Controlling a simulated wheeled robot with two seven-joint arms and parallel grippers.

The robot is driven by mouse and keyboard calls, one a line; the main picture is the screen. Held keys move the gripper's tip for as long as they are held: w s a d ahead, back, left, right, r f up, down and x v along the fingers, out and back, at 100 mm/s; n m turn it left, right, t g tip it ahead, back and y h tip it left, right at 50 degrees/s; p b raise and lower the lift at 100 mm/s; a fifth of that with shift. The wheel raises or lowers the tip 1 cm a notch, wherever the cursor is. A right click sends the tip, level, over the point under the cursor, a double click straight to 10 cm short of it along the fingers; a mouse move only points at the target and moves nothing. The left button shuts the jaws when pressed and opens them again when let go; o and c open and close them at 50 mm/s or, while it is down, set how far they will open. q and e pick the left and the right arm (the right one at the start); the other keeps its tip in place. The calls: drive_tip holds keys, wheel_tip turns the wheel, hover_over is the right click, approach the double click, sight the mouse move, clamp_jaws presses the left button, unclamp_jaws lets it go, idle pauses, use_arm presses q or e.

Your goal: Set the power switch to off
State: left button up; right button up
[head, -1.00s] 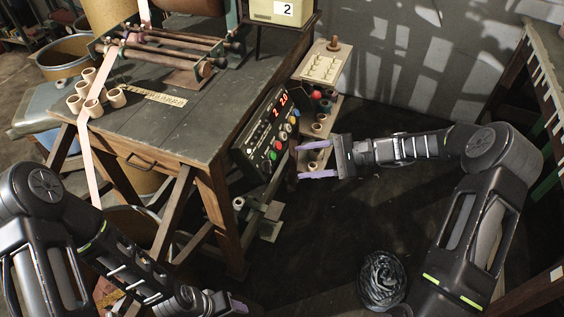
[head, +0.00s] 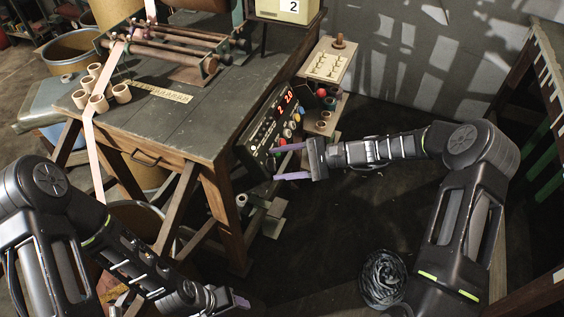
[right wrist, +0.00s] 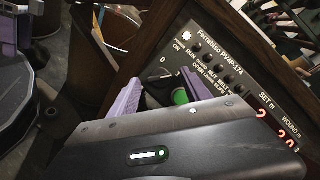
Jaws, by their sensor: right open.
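The dark control box (head: 256,140) hangs at the right side of the workbench, with red digits, knobs and coloured buttons. In the right wrist view its lettered face (right wrist: 222,62) shows a lit white lamp (right wrist: 187,36) above "ON" and a "0" mark lower down. My right gripper (head: 283,162) is open in front of the box's lower part. A green button (right wrist: 180,97) shows between its fingers (right wrist: 162,78). My left gripper (head: 238,301) is low, far from the box, its jaws unclear.
The workbench (head: 195,125) holds rollers, a pale tape and several cardboard cores (head: 98,103). A wooden rack (head: 327,62) stands behind the box. A clear wrapped bundle (head: 382,278) lies on the floor.

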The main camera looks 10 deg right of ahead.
drive_tip(key=shift+c, duration=0.5)
clamp_jaws()
